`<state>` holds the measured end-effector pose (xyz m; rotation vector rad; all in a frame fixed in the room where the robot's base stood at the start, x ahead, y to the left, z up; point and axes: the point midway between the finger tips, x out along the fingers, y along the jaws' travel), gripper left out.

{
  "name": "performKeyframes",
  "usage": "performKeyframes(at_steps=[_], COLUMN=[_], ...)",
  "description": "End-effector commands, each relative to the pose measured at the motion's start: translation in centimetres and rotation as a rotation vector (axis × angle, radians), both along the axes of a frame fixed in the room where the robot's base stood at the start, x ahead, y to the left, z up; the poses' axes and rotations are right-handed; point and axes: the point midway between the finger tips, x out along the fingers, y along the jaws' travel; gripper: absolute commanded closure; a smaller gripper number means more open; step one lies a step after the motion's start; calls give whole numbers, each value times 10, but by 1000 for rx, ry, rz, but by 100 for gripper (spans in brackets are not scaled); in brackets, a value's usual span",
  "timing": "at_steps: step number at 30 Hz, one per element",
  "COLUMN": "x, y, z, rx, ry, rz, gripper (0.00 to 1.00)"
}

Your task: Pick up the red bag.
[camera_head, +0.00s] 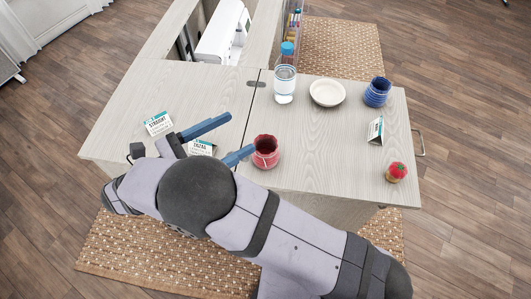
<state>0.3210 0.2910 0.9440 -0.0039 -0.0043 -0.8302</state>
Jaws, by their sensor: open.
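The red bag (265,154) is a small, round, open-topped red thing on the pale wooden cabinet top, near its front edge and right of the seam. My gripper (241,133) is left of it, with its two blue fingers spread apart and nothing held between them. The nearer fingertip lies right beside the left side of the bag; I cannot tell whether they touch. My arm comes in from the lower right, in front of the cabinet.
A small labelled packet (201,148) lies between my fingers, partly hidden. Another packet (158,123) lies to the left. A bottle (285,80), white bowl (327,92), blue pot (377,92), standing card (375,130) and red-topped pincushion (396,171) stand right. The sewing machine (222,33) is behind.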

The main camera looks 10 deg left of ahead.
Motion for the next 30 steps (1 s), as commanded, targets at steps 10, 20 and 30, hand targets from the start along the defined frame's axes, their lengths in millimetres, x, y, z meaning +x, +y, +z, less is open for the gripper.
performKeyframes(at_steps=[10,20,30], x=[0,1,15], y=[-1,-2,-17], z=[-92,-115,-113], rx=[0,5,4], ry=[3,2,1], rz=[-2,-3,-2], gripper=[29,29,29])
